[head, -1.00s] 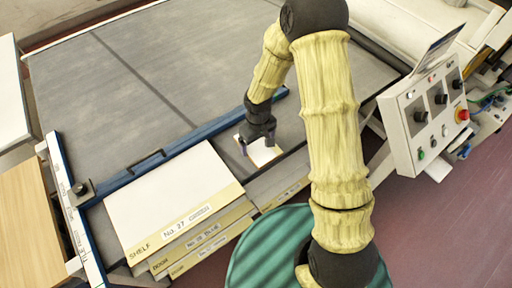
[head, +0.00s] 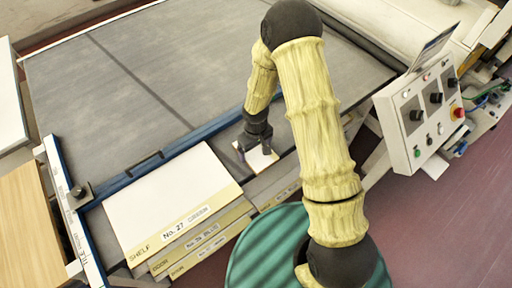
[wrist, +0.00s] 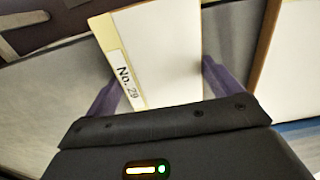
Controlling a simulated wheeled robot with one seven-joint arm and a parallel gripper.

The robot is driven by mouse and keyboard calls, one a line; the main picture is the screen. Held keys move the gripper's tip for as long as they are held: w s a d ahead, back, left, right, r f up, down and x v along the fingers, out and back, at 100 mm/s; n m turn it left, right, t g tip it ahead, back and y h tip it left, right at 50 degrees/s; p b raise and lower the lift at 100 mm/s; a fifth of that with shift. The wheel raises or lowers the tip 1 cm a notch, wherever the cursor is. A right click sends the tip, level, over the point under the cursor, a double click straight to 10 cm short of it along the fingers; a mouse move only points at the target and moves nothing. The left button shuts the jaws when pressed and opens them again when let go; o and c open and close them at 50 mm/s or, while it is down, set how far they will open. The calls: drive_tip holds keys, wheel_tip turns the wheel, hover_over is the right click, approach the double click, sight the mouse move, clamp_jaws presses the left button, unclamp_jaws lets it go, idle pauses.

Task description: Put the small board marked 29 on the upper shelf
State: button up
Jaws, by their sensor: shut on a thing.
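The small board marked 29 (wrist: 158,55) is white with a yellow edge, and its label "No. 29" reads clearly in the wrist view. It also shows in the head view (head: 262,159), just right of the large board stack. My gripper (head: 255,146) is shut on it, with one purple finger at each side in the wrist view (wrist: 160,88). Whether the board touches anything beneath is unclear. I cannot identify an upper shelf with certainty.
A stack of large boards (head: 165,198), the top one marked No. 27 green, lies left of my gripper. A blue bar (head: 150,168) runs behind it along the wide grey bed (head: 130,80). A control box (head: 418,125) stands at right, a green round thing (head: 262,245) in front.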

sight(256, 151)
drive_tip(key=shift+f, duration=0.2)
drive_tip(key=o, duration=0.7)
drive_tip(key=shift+r, duration=0.1)
drive_tip(key=shift+o, duration=0.2)
drive_tip(key=shift+r, duration=0.1)
wheel_tip(256, 151, up, 12)
drive_tip(key=b, duration=0.2)
